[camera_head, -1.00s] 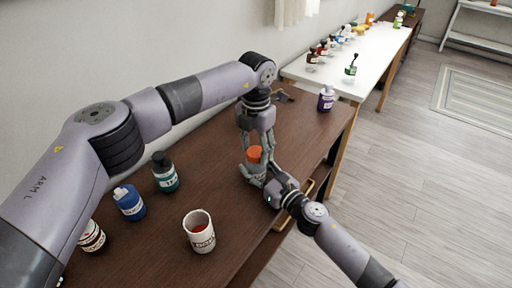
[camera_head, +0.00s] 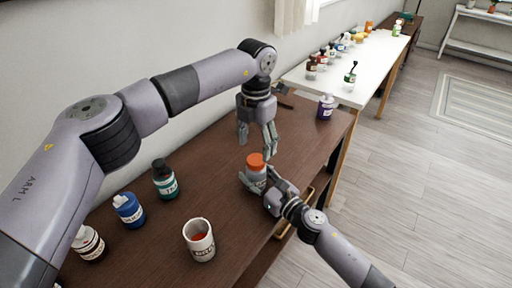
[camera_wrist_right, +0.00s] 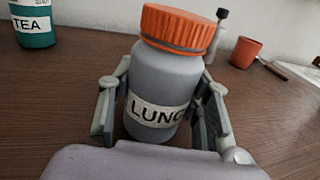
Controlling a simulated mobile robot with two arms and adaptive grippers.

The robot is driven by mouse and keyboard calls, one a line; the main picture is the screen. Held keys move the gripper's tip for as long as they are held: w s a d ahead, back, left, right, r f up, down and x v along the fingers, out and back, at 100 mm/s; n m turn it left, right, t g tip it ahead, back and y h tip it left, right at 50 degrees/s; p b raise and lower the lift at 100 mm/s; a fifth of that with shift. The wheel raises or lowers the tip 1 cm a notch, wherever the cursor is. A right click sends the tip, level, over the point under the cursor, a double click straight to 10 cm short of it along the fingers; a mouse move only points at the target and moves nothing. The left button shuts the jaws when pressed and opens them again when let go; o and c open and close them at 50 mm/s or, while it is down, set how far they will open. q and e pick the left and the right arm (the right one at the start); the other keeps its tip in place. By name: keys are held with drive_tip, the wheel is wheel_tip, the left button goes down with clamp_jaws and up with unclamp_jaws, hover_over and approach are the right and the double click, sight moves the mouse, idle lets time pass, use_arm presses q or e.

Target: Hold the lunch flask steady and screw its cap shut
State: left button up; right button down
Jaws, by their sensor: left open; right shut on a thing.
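The lunch flask has a grey body (camera_head: 256,177) and an orange cap (camera_head: 256,160), and stands on the brown table. In the right wrist view its body (camera_wrist_right: 162,88) bears a "LUNC…" label, and the ribbed orange cap (camera_wrist_right: 181,27) sits on top with a dark band beneath it. My right gripper (camera_head: 257,182) is shut around the body; its fingers flank it in the wrist view (camera_wrist_right: 160,112). My left gripper (camera_head: 257,147) is open and empty, just above the cap, its fingers spread and pointing down. I cannot tell how tightly the cap is seated.
A purple bottle (camera_head: 326,107) stands at the far end. A white table (camera_head: 372,73) with several bottles is beyond.

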sight(256, 159)
use_arm(q)
drive_tip(key=shift+r, duration=0.1)
drive_tip(key=shift+c, duration=0.4)
wheel_tip(256, 159, up, 3)
drive_tip(key=shift+r, duration=0.15)
drive_tip(key=shift+f, duration=4.05)
drive_tip(key=shift+c, duration=0.3)
drive_tip(key=c, duration=1.1)
drive_tip(key=o, duration=1.3)
drive_tip(key=shift+o, duration=0.2)
